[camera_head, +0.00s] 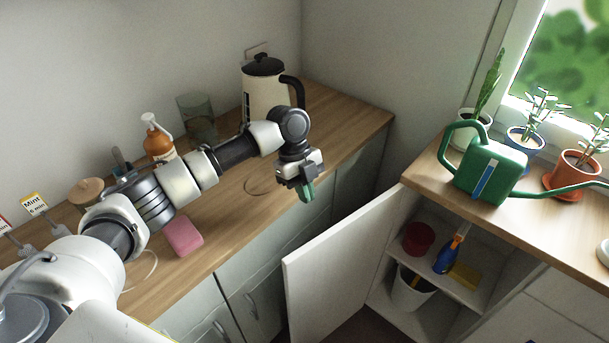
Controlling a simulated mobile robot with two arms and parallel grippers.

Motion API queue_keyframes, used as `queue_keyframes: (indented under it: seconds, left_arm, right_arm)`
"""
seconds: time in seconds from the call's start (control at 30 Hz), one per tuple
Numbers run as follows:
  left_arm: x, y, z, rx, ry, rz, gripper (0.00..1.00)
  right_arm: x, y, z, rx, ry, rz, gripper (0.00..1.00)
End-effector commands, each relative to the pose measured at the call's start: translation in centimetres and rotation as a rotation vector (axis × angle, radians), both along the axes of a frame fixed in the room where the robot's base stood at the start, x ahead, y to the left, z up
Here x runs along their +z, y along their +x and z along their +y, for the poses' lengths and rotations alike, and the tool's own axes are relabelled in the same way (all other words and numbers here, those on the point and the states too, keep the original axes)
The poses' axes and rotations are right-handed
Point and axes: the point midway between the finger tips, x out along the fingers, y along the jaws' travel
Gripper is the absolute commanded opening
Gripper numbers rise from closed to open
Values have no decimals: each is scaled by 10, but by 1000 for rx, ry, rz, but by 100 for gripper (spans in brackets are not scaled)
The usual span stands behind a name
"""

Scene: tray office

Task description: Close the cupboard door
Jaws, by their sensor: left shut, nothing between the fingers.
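The white cupboard door (340,262) stands wide open, swung out to the left of the cupboard opening under the right-hand counter. Inside the cupboard (483,293) are shelves with a red tub (418,238), a blue spray bottle (449,252), a yellow sponge (464,276) and a white bucket (410,290). My left gripper (307,191) is shut and empty. In the picture it is above and left of the door's top edge, near the left counter's front edge, and looks apart from the door. My right gripper is not in view.
The left counter (340,110) holds a kettle (266,95), a glass vase (198,118), an orange pump bottle (158,142) and a pink sponge (182,235). A green watering can (489,168) and potted plants stand on the right counter (450,197). Floor between the counters is narrow.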

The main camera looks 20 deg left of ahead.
Motion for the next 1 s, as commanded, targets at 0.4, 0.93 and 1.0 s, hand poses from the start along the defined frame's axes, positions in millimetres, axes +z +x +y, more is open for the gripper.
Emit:
queue_keyframes:
  seconds: [0.4, 0.93, 1.0]
  left_arm:
    - [-36, -24, -40, -2, 0, 0, 0]
    - [-38, -29, -47, 1, 0, 0, 0]
    - [-37, -29, -48, 8, 0, 0, 0]
  right_arm:
    - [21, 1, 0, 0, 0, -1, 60]
    - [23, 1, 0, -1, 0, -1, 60]
    - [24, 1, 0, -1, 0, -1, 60]
